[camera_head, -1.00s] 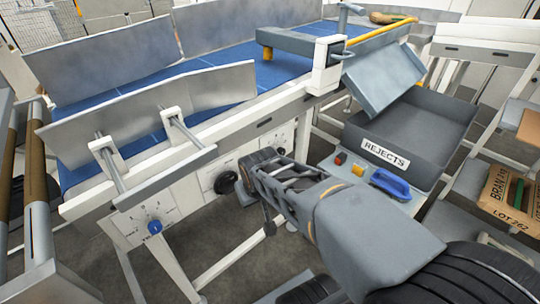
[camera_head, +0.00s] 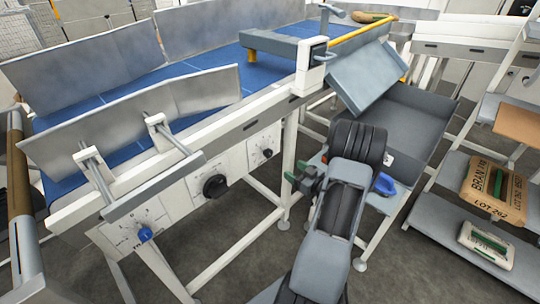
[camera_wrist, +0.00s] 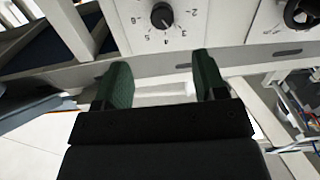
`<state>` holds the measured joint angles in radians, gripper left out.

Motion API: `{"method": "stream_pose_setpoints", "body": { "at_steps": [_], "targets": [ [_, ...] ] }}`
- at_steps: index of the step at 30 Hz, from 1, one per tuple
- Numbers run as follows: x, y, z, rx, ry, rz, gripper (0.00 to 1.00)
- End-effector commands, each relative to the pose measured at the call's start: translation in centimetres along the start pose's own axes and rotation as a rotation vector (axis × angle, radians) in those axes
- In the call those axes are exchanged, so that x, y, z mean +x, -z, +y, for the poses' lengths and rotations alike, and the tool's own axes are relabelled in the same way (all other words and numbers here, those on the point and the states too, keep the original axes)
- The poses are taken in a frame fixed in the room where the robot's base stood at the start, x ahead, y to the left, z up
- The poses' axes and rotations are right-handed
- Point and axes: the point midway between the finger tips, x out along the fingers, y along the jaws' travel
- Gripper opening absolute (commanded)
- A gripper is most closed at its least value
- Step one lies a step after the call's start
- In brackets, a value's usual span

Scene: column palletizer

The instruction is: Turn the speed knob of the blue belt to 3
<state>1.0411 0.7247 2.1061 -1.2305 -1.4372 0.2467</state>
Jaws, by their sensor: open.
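The blue belt (camera_head: 110,100) runs between grey metal side guards in the head view. On its front frame is a dial panel with a small black knob (camera_head: 267,153). In the wrist view this black knob (camera_wrist: 162,15) sits at the top centre, with numbers around it. I cannot tell surely which number it points at. My gripper (camera_head: 306,180) is to the right of the knob in the head view, apart from it. In the wrist view its two green fingers (camera_wrist: 161,82) are spread, with nothing between them.
A black handwheel (camera_head: 215,187) and a blue knob with its own scale (camera_head: 145,234) are further left on the frame. The handwheel also shows in the wrist view (camera_wrist: 303,12). A grey rejects bin (camera_head: 425,125) stands behind my arm. Shelves (camera_head: 425,195) with a sack stand right.

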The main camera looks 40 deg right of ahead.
Motion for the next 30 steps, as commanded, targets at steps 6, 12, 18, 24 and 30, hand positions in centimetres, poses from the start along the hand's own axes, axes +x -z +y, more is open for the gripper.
{"method": "stream_pose_setpoints", "body": {
  "at_steps": [6,12,18,24,30],
  "targets": [
    [1.6,0.0,-0.1,0.014,0.017,0.028,0.65],
    [5.6,0.1,-0.2,0.013,0.017,0.028,0.65],
    [9.2,0.2,-0.2,0.013,0.015,0.027,0.65],
    [11.8,0.2,-0.2,0.013,0.013,0.026,0.65],
    [13.0,0.3,-0.2,0.014,0.012,0.027,0.65]
  ]
}}
